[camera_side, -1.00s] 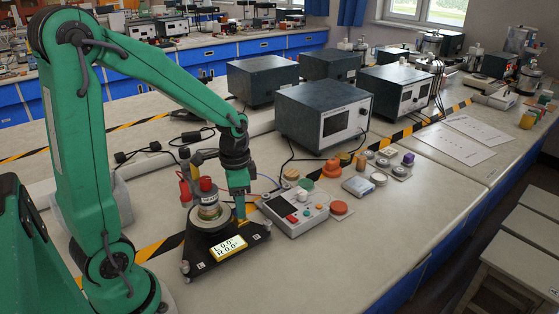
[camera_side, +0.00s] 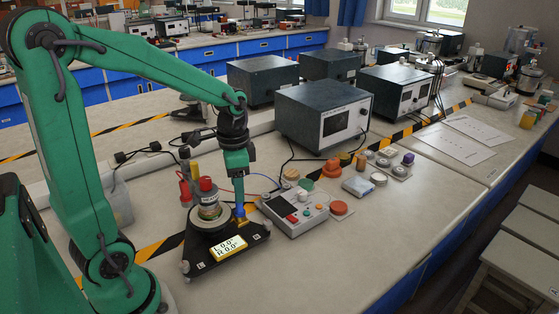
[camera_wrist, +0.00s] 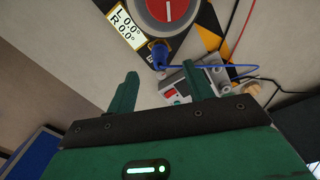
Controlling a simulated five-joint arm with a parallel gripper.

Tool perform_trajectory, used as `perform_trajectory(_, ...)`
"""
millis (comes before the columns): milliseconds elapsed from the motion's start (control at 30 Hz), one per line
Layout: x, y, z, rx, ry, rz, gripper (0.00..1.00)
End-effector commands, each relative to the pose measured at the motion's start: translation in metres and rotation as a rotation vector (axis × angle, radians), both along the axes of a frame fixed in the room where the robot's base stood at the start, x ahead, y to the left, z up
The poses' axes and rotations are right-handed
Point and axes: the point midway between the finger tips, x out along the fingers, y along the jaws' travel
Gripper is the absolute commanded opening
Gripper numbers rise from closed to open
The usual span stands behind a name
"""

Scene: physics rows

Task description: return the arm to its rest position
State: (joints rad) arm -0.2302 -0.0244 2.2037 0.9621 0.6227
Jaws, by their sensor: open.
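My green arm reaches over the bench, and my gripper (camera_side: 238,184) points down just above the right rear part of a black triangular device (camera_side: 216,241). In the wrist view my gripper (camera_wrist: 158,88) shows two green fingers spread apart with nothing between them. The device carries a lit display (camera_side: 228,247), a round dial and a red-capped cylinder (camera_side: 207,190). A blue plug (camera_side: 240,211) stands on the device below my fingers, apart from them. It also shows in the wrist view (camera_wrist: 159,55), beyond the fingertips.
A grey control box (camera_side: 296,211) with coloured buttons lies right of the device. Red and yellow cylinders (camera_side: 185,189) stand behind it. Dark instrument boxes (camera_side: 323,115) stand farther back. Wires run behind my gripper. The front right bench is clear.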

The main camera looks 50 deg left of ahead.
Motion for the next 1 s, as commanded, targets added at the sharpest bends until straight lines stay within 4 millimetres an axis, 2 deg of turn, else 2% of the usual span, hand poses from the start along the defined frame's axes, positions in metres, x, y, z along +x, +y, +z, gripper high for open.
perform_trajectory(433,0.000,0.000,0.024,0.001,-0.001,0.000,0.52)
perform_trajectory(1000,0.000,0.000,0.026,0.000,0.000,0.000,0.52)
